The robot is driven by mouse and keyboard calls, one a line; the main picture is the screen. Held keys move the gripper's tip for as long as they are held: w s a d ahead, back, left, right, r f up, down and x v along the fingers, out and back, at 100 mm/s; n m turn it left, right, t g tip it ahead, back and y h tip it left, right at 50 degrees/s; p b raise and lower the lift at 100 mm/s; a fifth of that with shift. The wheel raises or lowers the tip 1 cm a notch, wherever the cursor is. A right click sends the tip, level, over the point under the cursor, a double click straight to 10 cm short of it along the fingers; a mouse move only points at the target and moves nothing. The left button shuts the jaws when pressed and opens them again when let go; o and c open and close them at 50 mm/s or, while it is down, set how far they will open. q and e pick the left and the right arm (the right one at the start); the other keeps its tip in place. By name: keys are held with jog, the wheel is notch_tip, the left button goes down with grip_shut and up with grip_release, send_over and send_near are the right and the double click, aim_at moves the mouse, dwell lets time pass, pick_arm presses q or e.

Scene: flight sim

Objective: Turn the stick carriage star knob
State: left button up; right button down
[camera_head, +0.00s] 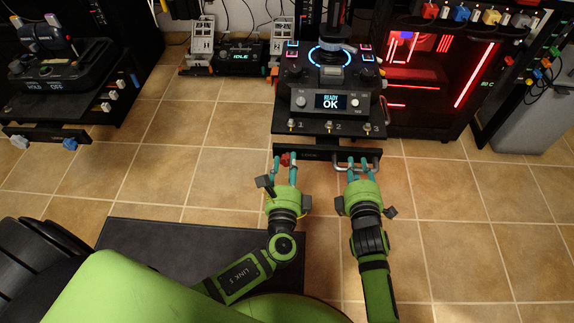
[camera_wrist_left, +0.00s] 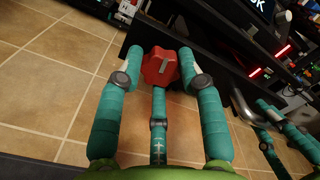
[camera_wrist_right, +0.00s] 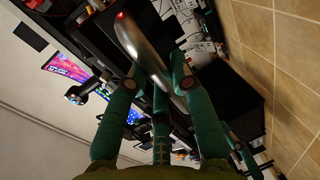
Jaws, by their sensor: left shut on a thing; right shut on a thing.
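The red star knob (camera_head: 285,159) is on the front left of the stick carriage (camera_head: 325,148), below the panel with the display. My left gripper (camera_head: 284,163) is shut on it; in the left wrist view the red knob (camera_wrist_left: 160,66) sits between the teal fingers. A metal handle (camera_head: 362,154) is on the carriage's front right. My right gripper (camera_head: 358,165) is shut on this handle; in the right wrist view the curved metal bar (camera_wrist_right: 142,50) passes between its fingers.
The panel's display (camera_head: 328,102) reads READY OK, above switches numbered 1 to 3. A red-lit computer case (camera_head: 432,75) stands at the right. Another console (camera_head: 60,75) is at the far left. A dark mat (camera_head: 150,240) lies on the tiled floor.

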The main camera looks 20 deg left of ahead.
pick_arm(q)
jog(key=shift+a+m, duration=0.2)
jog(key=shift+m, duration=0.6)
pick_arm(e)
jog(key=shift+w+r, duration=0.15)
jog(key=shift+r, duration=0.2)
